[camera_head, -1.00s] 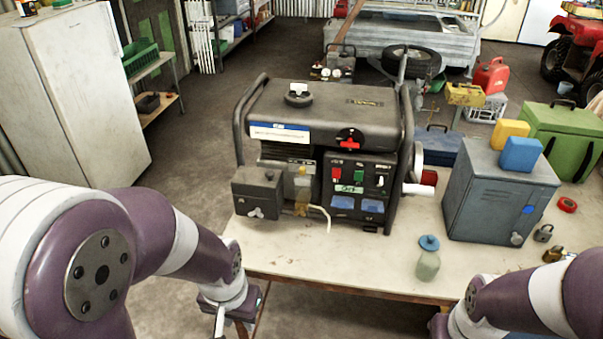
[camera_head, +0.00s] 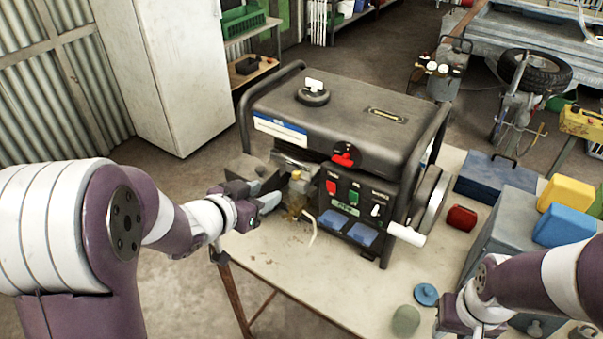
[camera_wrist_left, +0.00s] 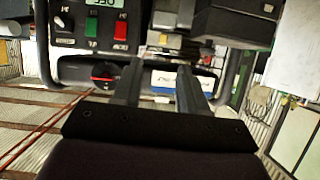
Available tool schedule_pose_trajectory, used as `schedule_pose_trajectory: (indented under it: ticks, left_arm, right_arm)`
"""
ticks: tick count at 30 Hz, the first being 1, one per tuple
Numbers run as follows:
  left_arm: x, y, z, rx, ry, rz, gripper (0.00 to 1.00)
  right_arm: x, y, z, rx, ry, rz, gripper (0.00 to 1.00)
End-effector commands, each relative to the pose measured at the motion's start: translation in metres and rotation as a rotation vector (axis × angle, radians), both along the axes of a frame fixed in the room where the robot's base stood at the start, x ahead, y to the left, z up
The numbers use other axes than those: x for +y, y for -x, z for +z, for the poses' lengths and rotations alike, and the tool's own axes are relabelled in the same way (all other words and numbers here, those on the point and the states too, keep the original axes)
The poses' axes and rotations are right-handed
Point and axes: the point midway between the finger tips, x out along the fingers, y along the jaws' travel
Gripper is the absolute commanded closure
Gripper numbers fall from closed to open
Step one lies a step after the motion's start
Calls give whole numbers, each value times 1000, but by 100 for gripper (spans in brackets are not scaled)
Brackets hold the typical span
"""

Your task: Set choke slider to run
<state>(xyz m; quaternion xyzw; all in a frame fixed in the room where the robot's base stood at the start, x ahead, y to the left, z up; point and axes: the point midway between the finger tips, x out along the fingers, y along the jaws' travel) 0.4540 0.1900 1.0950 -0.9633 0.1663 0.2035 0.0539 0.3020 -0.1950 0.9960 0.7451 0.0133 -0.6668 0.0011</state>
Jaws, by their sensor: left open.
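The generator (camera_head: 345,130) stands on the workbench, with a red and green switch panel (camera_head: 352,200) on its front and a red dial (camera_head: 343,156) above it. My left gripper (camera_head: 272,196) is open at the left part of its front, by the carburettor area (camera_head: 293,190) and the dark air box (camera_head: 250,170). In the left wrist view the two fingers (camera_wrist_left: 158,75) are apart with nothing between them, pointing at the engine parts. I cannot make out the choke slider. My right gripper (camera_head: 465,325) is low at the bottom edge, its fingers not clear.
A pull handle (camera_head: 406,235) sticks out at the generator's right. A grey metal cabinet (camera_head: 500,240), a red tin (camera_head: 461,218), a blue lid (camera_head: 426,294) and a greenish jar (camera_head: 405,320) are on the bench (camera_head: 300,270). The front middle of the bench is clear.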

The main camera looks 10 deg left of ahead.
Motion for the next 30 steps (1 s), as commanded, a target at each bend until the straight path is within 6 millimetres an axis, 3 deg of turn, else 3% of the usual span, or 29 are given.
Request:
schedule_pose_trajectory:
  ticks: [5,12,18,30]
  left_arm:
    - [-10,-18,-6,-8,34,-5,57]
    - [-30,-72,-30,-8,31,-4,57]
    - [-39,-102,-43,-8,30,1,57]
    - [-42,-110,-47,-8,30,2,61]
  right_arm:
    - [0,0,-3,0,0,1,64]
    - [0,0,-5,0,0,0,64]
    - [0,0,-4,0,0,0,64]
    - [0,0,-4,0,0,0,64]
